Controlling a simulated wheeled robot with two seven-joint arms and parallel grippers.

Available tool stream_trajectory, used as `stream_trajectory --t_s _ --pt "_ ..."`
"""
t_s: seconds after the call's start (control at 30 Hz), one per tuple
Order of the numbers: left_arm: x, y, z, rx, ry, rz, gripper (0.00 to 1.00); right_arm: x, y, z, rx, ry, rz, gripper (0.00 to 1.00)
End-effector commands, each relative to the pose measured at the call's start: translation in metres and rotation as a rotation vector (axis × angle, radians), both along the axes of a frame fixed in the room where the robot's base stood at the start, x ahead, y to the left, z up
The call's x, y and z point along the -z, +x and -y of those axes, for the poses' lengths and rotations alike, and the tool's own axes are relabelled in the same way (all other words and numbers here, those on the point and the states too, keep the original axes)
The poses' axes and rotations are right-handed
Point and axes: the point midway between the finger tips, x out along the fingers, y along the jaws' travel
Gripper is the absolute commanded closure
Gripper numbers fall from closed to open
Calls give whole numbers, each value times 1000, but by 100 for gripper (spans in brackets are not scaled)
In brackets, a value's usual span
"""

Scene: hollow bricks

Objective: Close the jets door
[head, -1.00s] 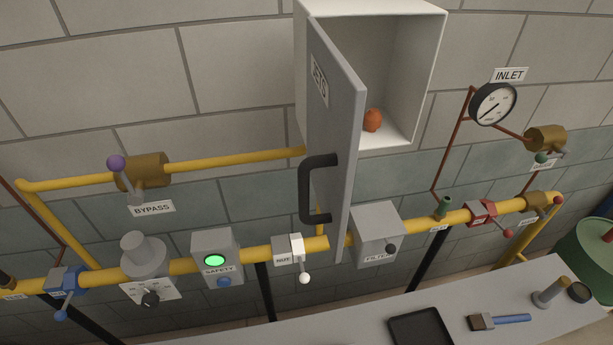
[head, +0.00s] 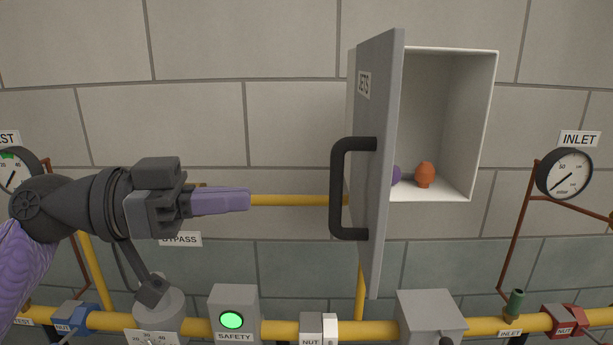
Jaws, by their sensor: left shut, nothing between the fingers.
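The jets door (head: 384,170) is a grey panel with a "JETS" label and a dark bar handle (head: 338,190). It stands open, swung out from the left side of the white wall cabinet (head: 482,130). Inside the cabinet an orange jet (head: 425,175) stands on the floor, and a purple one (head: 396,175) is partly hidden behind the door. My left gripper (head: 248,199) has purple fingers, shut and empty, pointing right. It is left of the handle, with a clear gap between them. My right gripper is not in view.
Yellow pipes (head: 285,200) run behind my left gripper and below the cabinet. The lower pipe carries a green-lit safety box (head: 234,315), a grey filter box (head: 430,315) and valves. An inlet gauge (head: 565,174) is at right, a test gauge (head: 14,172) at left.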

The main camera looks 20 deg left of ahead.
Motion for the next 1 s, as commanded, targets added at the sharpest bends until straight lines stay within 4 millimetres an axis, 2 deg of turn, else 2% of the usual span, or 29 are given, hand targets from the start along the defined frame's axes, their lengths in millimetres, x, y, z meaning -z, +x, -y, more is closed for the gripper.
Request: stream_trajectory --t_s 0.03,0.2,0.4,1.0 --pt "-7 4 10 3 0 1 100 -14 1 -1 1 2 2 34" --pt "-7 20 41 2 -3 0 100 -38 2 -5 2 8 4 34" --pt "-3 31 64 -1 -4 0 100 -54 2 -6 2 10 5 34" --pt "0 39 74 -18 -3 0 100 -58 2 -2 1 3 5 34"
